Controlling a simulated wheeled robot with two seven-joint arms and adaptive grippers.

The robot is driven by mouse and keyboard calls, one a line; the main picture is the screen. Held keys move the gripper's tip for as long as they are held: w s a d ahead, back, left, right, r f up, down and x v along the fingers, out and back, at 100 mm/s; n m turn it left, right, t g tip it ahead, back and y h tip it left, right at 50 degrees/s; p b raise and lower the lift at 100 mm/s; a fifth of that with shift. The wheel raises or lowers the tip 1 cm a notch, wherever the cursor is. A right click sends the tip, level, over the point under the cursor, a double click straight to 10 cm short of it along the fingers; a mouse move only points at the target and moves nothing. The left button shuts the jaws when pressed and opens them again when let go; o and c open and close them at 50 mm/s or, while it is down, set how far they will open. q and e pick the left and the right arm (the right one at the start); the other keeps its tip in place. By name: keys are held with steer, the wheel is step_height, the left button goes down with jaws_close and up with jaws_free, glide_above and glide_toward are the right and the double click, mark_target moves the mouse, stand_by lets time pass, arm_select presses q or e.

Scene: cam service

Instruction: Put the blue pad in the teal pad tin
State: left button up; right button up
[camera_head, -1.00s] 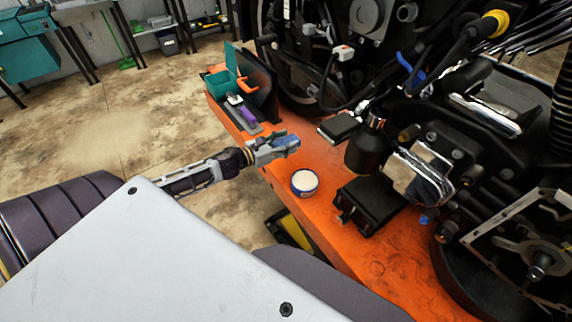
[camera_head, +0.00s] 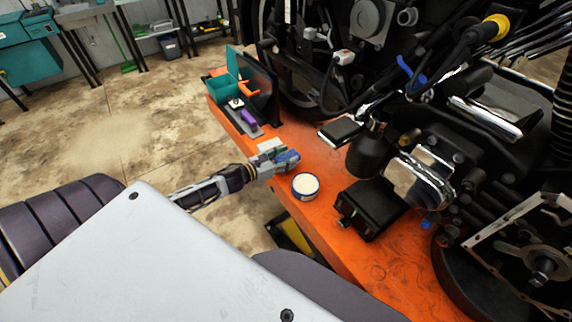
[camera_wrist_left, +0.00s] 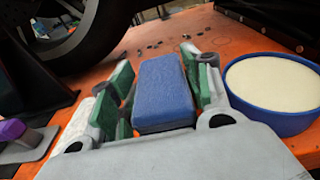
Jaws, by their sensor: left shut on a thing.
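The blue pad (camera_wrist_left: 163,90) is a rounded block held between the green-lined fingers of my left gripper (camera_wrist_left: 160,98) in the left wrist view. In the head view my left gripper (camera_head: 275,158) is over the orange bench edge, and the pad (camera_head: 290,159) shows at its tip. I cannot tell whether the pad touches the bench. The teal pad tin (camera_head: 222,88) stands at the bench's far left end with its lid raised, away from the gripper. My right gripper is not in view.
A round blue tub (camera_head: 305,187) with pale contents sits close beside the gripper. A purple-handled tool (camera_head: 248,117) on a grey plate lies between gripper and tin. A black box (camera_head: 368,208) and motorcycle parts crowd the right. A black upright panel (camera_head: 262,85) stands beside the tin.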

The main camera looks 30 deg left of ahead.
arm_select(q)
steer(key=shift+f, duration=1.85)
steer(key=shift+f, duration=0.15)
steer(key=o, duration=1.1)
steer(key=shift+r, duration=0.2)
steer(key=shift+s+a, duration=0.15)
steer(key=shift+s, duration=0.3)
steer(key=shift+b+v, duration=0.55)
steer(key=shift+v, duration=5)
